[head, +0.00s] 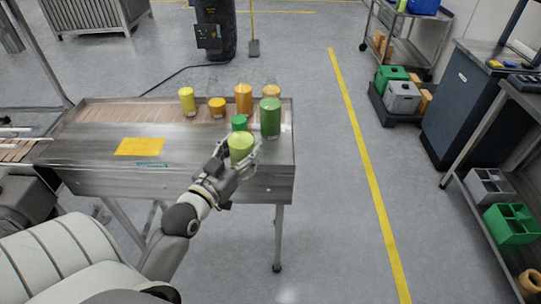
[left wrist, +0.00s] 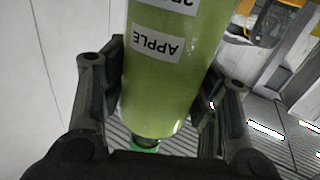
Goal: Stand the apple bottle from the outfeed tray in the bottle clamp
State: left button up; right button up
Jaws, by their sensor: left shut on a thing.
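The apple bottle (head: 241,147) is light green and stands out at the front right of the metal outfeed tray (head: 215,184) in the head view. My left gripper (head: 240,153) is shut on it, with a finger on each side. In the left wrist view the bottle (left wrist: 165,95) fills the middle between the fingers, and its APPLE label appears upside down. I cannot tell whether its base touches the tray. I cannot make out the bottle clamp in either view. My right gripper is not in view.
Several yellow and orange containers, including a tall orange one (head: 243,98), stand along the tray's back. Open floor lies right of the tray.

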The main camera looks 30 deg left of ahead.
pick_arm(q)
jog(key=w+a+r+y, duration=0.1)
jog(key=w+a+r, duration=0.1)
jog(key=a+r, duration=0.2)
jog(key=a, duration=0.2)
jog(key=shift+a+r+n, duration=0.3)
jog(key=shift+a+r, duration=0.05)
jog(key=shift+a, duration=0.05)
jog(key=w+d+f, duration=0.1)
jog(key=w+f, duration=0.2)
jog(key=w, duration=0.1)
jog(key=w+d+f, duration=0.2)
jog(key=w+f, duration=0.2)
jog(key=w+d+f+p, duration=0.1)
jog(key=w+f, duration=0.3)
jog(key=w, duration=0.1)
jog(key=shift+d, duration=0.35)
jog(key=shift+w+f+p, duration=0.1)
jog(key=shift+f+p, duration=0.3)
jog(key=shift+f, duration=0.4)
